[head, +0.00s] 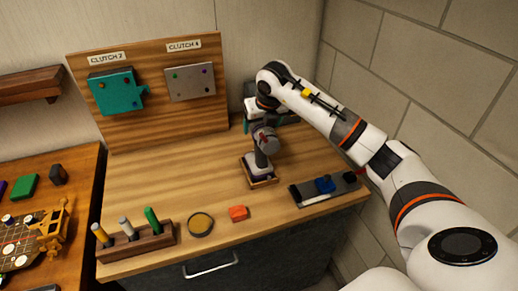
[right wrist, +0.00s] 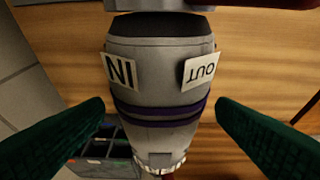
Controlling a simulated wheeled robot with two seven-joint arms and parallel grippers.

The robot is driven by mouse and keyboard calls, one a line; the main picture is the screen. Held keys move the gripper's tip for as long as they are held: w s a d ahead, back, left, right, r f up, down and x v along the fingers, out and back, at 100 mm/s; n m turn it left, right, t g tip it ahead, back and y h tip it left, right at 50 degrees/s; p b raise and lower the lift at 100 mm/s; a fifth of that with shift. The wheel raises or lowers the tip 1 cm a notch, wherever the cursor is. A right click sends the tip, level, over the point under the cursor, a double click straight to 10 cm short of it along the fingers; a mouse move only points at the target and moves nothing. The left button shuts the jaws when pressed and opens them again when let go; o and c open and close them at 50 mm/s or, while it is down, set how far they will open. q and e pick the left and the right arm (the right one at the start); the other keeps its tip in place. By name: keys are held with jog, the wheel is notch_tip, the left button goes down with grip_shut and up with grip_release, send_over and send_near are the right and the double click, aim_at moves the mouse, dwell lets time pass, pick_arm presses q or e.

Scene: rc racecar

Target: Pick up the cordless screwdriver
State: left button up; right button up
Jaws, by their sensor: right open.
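The cordless screwdriver (head: 262,158) stands upright in a small wooden holder (head: 264,184) on the bench in the head view. In the right wrist view the grey screwdriver body (right wrist: 155,75) shows large, with IN and OUT labels and purple bands. My right gripper (right wrist: 160,108) is open, with one dark green finger on each side of the body and visible gaps between. In the head view my right gripper (head: 256,122) is at the screwdriver's upper part, partly hidden by my wrist. My left gripper is not in view.
A compartmented box (right wrist: 105,150) is near the screwdriver.

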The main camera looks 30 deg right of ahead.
jog(key=shift+x, duration=1.2)
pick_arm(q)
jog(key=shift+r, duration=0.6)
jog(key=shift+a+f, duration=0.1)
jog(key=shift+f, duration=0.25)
pick_arm(e)
jog(key=shift+f, duration=0.25)
jog(key=shift+c, duration=0.6)
jog(key=c, duration=1.2)
jog(key=shift+w+r, duration=0.1)
jog(key=shift+r, duration=0.05)
jog(key=shift+c, duration=0.7)
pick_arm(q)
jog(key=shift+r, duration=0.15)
